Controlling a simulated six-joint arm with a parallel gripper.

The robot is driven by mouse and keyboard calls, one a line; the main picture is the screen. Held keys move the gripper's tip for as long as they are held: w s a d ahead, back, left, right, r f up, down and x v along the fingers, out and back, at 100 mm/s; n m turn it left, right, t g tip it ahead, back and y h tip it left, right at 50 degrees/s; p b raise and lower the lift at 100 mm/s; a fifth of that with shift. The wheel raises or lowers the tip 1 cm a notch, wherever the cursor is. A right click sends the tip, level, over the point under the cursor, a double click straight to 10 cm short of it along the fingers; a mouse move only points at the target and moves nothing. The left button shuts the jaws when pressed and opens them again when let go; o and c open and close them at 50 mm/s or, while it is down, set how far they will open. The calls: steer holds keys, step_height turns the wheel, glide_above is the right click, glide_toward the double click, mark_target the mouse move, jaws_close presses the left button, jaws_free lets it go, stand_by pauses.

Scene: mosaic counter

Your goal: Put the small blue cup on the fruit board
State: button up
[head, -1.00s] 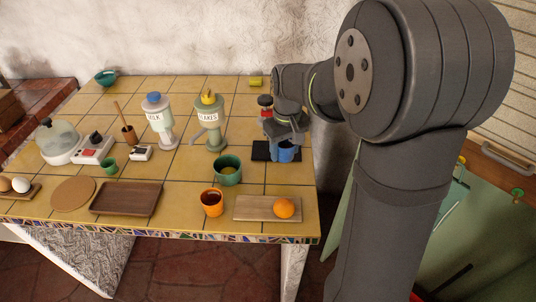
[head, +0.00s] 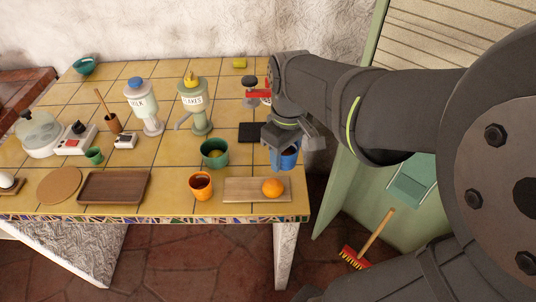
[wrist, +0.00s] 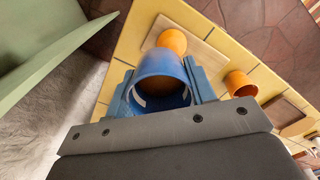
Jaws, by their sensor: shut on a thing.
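My gripper (head: 288,143) is shut on the small blue cup (head: 286,160), which hangs upright below the fingers. The wrist view shows the blue cup (wrist: 163,77) between the two fingers, its inside empty. The fruit board (head: 240,190) is a pale wooden board near the counter's front right edge. An orange (head: 272,188) lies on its right part, and its left part is bare. In the head view the cup appears just behind the board's right end, above the counter. The board (wrist: 205,53) also shows beyond the cup in the wrist view.
An orange cup (head: 201,187) stands left of the board and a green cup (head: 214,153) behind it. A black mat (head: 252,132) lies farther back, with a red-handled item (head: 258,94) behind it. A brown tray (head: 113,187) is at the left.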

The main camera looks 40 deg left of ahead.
glide_above(240, 188)
step_height(240, 188, down, 7)
steer(key=shift+r, duration=0.1)
steer(key=shift+f, duration=2.05)
steer(key=shift+f, duration=0.15)
steer(key=o, duration=1.1)
steer(key=shift+c, duration=0.2)
step_height(240, 188, up, 12)
